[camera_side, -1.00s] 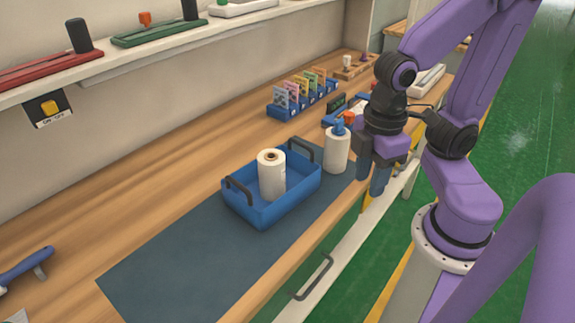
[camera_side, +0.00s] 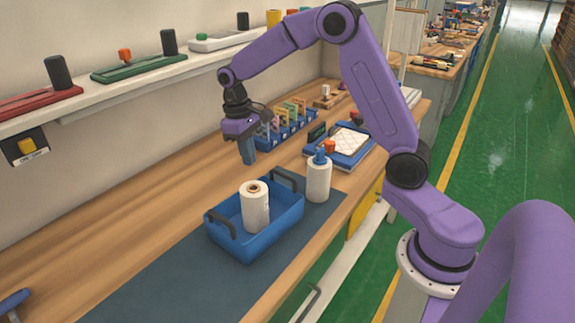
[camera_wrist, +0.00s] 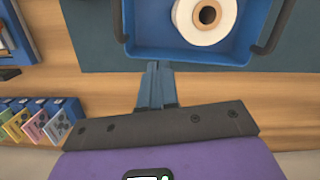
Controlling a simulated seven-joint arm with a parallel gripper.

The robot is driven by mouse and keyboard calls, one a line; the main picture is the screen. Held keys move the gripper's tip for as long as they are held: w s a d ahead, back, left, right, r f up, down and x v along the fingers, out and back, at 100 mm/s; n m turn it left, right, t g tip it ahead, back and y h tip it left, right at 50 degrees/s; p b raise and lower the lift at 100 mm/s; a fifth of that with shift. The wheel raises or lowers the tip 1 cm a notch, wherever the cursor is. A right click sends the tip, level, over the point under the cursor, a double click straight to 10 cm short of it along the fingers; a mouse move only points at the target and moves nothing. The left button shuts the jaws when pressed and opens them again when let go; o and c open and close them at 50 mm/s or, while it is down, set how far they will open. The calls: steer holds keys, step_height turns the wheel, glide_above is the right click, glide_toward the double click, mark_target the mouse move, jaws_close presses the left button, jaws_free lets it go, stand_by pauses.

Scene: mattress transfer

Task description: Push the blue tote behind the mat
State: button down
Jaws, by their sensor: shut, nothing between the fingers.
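The blue tote (camera_side: 277,231) sits upright on the dark mat (camera_side: 160,290) with a white roll (camera_side: 256,212) standing inside it. It has dark handles at its two ends. In the wrist view the tote (camera_wrist: 190,53) lies close to the edge of the mat (camera_wrist: 90,40), at the top of the picture. My gripper (camera_side: 249,160) is shut and empty, pointing down over the bare wood on the wall side of the tote. In the wrist view my fingertips (camera_wrist: 155,66) are near the tote's wall; whether they touch it cannot be told.
A white bottle with a blue top (camera_side: 318,180) stands at the tote's right end. A blue rack of coloured cards (camera_side: 288,125) and a blue tray with a white pad (camera_side: 345,145) are farther back. The wooden bench along the wall, left of my gripper, is clear.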

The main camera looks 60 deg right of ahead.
mark_target(290, 177)
steer(key=w+d+f+m, duration=0.2)
steer(key=w+d, duration=0.1)
steer(key=d, duration=0.2)
steer(key=s, duration=0.7)
steer(key=s+f, duration=0.1)
steer(key=s, duration=0.3)
steer(key=shift+s, duration=0.35)
steer(key=shift+f, duration=0.45)
steer(key=w, duration=2.1)
steer(key=shift+w, duration=0.25)
